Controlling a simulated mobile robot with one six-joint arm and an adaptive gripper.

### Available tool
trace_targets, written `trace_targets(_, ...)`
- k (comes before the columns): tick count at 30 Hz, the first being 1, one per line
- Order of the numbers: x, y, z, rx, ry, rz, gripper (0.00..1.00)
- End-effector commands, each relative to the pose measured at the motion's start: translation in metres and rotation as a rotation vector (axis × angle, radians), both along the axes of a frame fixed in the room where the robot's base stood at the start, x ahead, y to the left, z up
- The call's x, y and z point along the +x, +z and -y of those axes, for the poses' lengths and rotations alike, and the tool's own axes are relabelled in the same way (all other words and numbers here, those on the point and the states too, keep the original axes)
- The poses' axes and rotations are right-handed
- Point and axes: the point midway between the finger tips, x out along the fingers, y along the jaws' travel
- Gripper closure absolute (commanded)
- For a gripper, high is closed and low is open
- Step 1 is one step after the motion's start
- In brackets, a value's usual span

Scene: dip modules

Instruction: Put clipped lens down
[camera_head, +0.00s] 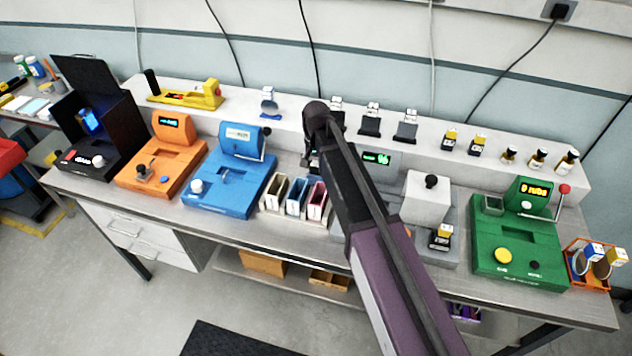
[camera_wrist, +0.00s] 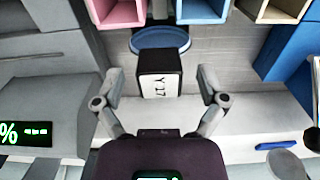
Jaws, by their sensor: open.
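In the wrist view, a clipped lens shows as a dark clip block (camera_wrist: 159,84) with a white label reading "Y17" and a blue round lens (camera_wrist: 160,38) at its far end. My gripper (camera_wrist: 159,76) is open, with one finger on each side of the clip and a visible gap on both sides. I cannot tell exactly what surface the lens rests on. In the head view, my gripper (camera_head: 311,155) is over the back of the bench, mostly behind my arm, and this lens cannot be made out there.
Pink (camera_head: 317,201), blue (camera_head: 297,195) and cream (camera_head: 274,192) slot boxes stand close by. A blue machine (camera_head: 228,180) is left of them. Another clipped lens (camera_head: 269,103) stands on the raised shelf (camera_head: 300,117). A green machine (camera_head: 520,240) and an orange basket (camera_head: 577,262) are at right.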

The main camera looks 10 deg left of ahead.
Motion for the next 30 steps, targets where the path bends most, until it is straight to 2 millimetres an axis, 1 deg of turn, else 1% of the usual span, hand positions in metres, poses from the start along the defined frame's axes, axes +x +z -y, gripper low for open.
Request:
trace_targets(11, 0.0, 0.0001, 0.0001, 0.0, 0.0, 0.0, 0.09)
trace_targets(12, 0.0, 0.0001, 0.0001, 0.0, 0.0, 0.0, 0.2)
trace_targets(14, 0.0, 0.0001, 0.0, 0.0, 0.0, 0.0, 0.38)
trace_targets(15, 0.0, 0.0001, 0.0, 0.0, 0.0, 0.0, 0.5)
trace_targets(17, 0.0, 0.0001, 0.0, 0.0, 0.0, 0.0, 0.68)
trace_targets(18, 0.0, 0.0001, 0.0001, 0.0, 0.0, 0.0, 0.8)
trace_targets(20, 0.0, 0.0001, 0.0001, 0.0, 0.0, 0.0, 0.98)
trace_targets(21, 0.0, 0.0001, 0.0001, 0.0, 0.0, 0.0, 1.0)
trace_targets(30, 0.0001, 0.0005, 0.0, 0.0, 0.0, 0.0, 1.0)
